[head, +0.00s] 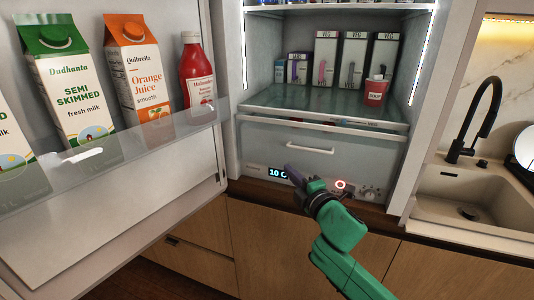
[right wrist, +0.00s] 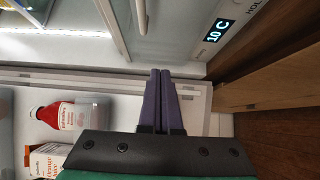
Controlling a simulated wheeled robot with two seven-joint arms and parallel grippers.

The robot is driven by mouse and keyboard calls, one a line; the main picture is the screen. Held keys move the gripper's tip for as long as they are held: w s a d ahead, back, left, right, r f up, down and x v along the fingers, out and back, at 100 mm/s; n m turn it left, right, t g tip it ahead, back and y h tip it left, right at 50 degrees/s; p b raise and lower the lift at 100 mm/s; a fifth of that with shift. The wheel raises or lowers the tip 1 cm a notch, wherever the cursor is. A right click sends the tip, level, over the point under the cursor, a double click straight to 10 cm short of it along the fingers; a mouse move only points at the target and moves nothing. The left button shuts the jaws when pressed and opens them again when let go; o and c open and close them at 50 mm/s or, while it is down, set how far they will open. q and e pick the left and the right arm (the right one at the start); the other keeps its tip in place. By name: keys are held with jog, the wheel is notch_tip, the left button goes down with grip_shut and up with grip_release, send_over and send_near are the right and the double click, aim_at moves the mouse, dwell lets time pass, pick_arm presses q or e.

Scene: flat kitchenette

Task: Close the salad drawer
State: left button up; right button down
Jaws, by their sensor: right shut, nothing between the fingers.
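The salad drawer (head: 275,143) is the pale panel low in the fridge, with a white bar handle (head: 310,150). I cannot tell exactly how far its front stands out. My right gripper (head: 288,168) is below and left of the handle, in front of the control strip, its purple fingers together and empty. In the right wrist view the shut fingers (right wrist: 160,72) point toward the drawer front (right wrist: 170,30), with the handle (right wrist: 142,14) above them. I cannot tell whether they touch anything. My left gripper is not in view.
The open fridge door (head: 150,190) stands on the left, with a milk carton (head: 65,85), a juice carton (head: 138,75) and a ketchup bottle (head: 197,75). A glass shelf (head: 300,103) above the drawer holds several cartons and a red cup (head: 375,92). A sink (head: 470,195) is right.

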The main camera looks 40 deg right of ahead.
jog(key=p, duration=0.2)
send_near(274, 148)
jog(key=w+a, duration=0.2)
jog(key=w, duration=0.2)
jog(key=shift+w+d+r+p, duration=0.15)
jog(key=shift+w+d+p, duration=0.1)
jog(key=shift+d, duration=0.35)
jog(key=shift+w+d+r+p, duration=0.15)
jog(key=shift+w+d, duration=0.1)
jog(key=shift+d, duration=0.35)
jog(key=shift+w+d+f, duration=0.15)
jog(key=shift+d, duration=0.35)
jog(key=shift+w+a, duration=0.1)
